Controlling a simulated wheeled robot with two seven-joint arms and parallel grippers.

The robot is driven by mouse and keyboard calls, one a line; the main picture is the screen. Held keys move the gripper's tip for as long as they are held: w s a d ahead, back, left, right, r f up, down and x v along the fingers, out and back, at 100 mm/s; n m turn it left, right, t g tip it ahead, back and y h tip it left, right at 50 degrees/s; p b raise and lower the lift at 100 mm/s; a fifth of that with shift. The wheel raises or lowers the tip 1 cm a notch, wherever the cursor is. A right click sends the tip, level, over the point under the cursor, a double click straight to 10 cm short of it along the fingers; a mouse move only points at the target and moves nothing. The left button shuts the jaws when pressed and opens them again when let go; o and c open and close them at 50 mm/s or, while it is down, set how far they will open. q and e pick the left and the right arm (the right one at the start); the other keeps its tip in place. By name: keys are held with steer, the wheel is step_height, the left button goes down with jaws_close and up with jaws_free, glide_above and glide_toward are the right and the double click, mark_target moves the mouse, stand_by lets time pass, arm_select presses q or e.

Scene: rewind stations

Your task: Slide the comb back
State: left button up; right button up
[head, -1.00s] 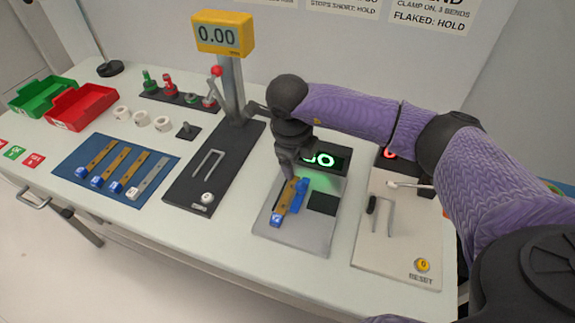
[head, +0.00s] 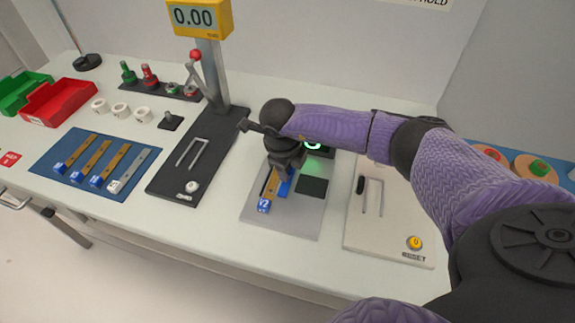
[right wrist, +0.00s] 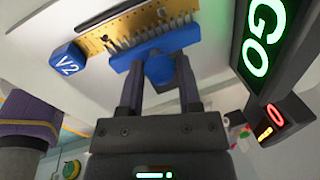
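A brass strip (head: 271,183) with a blue V2 end block (head: 264,206) lies on the grey station plate (head: 252,218). The blue comb (head: 285,186) lies along the strip's right side, partly hidden by my gripper. In the right wrist view the comb (right wrist: 152,49) runs along the strip's edge (right wrist: 105,37), where a row of pins or teeth shows. My right gripper (right wrist: 160,66) has its fingers on both sides of the comb's blue knob and appears closed on it. The display (right wrist: 264,38) reads a green GO. My left gripper is not in view.
A dark pad (head: 311,186) sits right of the comb. A black station with a lever (head: 190,178) stands left, and a pale station with a yellow reset button (head: 414,242) right. A blue mat (head: 54,166) holds more strips. The table's front strip is clear.

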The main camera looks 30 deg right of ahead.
jaws_close()
stand_by(0.9)
